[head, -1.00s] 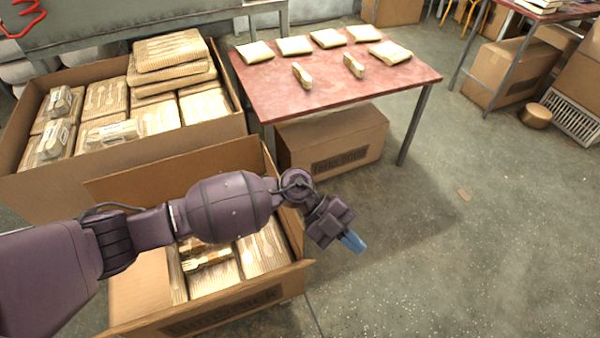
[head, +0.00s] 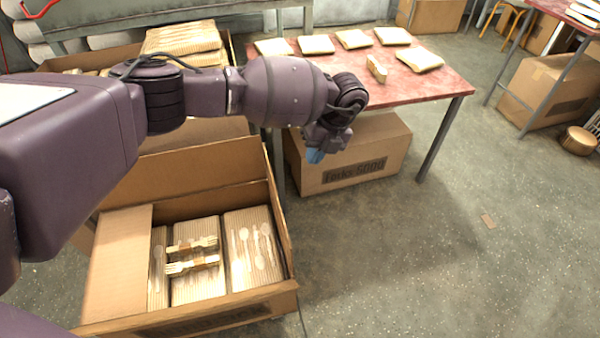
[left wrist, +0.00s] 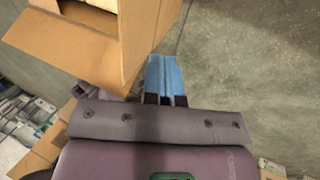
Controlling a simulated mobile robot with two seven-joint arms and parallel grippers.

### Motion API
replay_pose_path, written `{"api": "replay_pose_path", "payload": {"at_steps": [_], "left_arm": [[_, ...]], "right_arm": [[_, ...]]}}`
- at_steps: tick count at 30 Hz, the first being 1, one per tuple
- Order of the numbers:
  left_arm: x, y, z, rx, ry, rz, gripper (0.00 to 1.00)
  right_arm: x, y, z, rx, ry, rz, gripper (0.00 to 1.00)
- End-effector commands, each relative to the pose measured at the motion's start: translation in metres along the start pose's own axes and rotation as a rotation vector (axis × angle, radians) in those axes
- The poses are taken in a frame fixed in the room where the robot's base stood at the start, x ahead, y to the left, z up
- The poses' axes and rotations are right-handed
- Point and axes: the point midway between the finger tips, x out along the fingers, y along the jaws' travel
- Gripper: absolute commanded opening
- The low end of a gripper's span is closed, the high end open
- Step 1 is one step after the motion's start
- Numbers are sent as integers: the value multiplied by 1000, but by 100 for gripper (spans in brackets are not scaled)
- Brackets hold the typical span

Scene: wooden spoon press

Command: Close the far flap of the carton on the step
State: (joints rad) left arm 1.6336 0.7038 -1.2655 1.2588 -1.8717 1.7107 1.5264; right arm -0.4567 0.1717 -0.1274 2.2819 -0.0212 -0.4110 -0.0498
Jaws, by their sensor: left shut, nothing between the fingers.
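The open carton (head: 285,240) stands at the lower left of the head view, with paper packs and wooden cutlery inside. Its far flap (head: 200,170) stands raised along the back edge, partly behind my arm. The left flap (head: 118,265) lies flat over the left part of the opening. My left gripper (head: 315,156), with blue fingertips, is beyond the carton's far right corner, apart from the far flap and pointing down. Its shut, empty fingers (left wrist: 165,80) also show in the left wrist view beside a cardboard box. My right gripper is out of view.
A red-topped table (head: 440,82) with several paper packs stands behind, with a closed box (head: 352,160) under it. A larger filled carton is behind my left arm. The floor (head: 430,260) to the right is mostly clear.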

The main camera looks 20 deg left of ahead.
Motion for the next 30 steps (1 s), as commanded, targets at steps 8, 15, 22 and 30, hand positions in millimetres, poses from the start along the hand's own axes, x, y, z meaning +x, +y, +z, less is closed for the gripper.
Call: {"api": "replay_pose_path", "payload": {"at_steps": [8, 15, 22, 30], "left_arm": [[49, -2, -2, 5, 11, 6, 0], [92, -2, -3, 7, 12, 4, 0], [106, 18, -2, 3, 6, -1, 0], [112, 35, -2, 4, 5, -2, 0]], "right_arm": [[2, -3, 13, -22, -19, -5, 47], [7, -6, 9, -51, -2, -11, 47], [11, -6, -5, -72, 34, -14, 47], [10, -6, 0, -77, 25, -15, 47]]}}
